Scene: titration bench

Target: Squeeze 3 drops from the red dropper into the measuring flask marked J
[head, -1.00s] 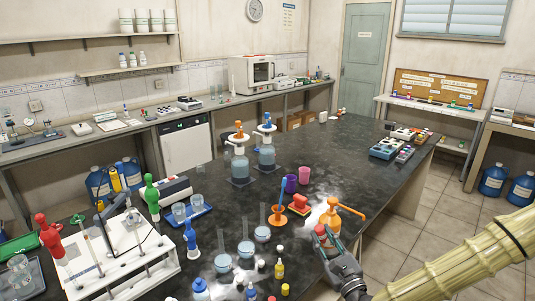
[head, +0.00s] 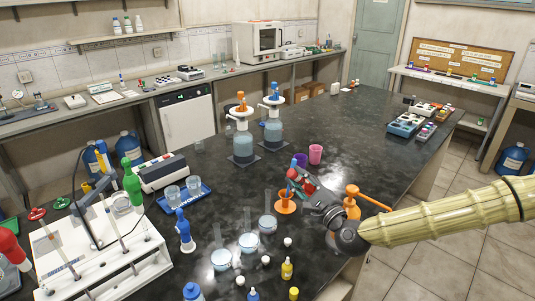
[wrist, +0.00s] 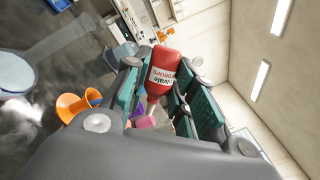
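My gripper (head: 300,186) is above the bench, shut on the red dropper (wrist: 163,72). The dropper is a red bottle with a white label and pale nozzle, between the fingers in the wrist view. Three measuring flasks with long clear necks and pale blue liquid, a near one (head: 221,259), a middle one (head: 249,243) and a far one (head: 268,224), stand left of and nearer than my gripper. I cannot read their marks, so I cannot tell which is J. One flask (wrist: 14,72) shows at the left of the wrist view.
An orange funnel-shaped holder (head: 285,206) stands close by my gripper, and an orange pump bottle (head: 351,204) is to its right. Purple (head: 300,160) and pink (head: 315,154) cups are behind. Small bottles, including a yellow one (head: 287,268), stand in front.

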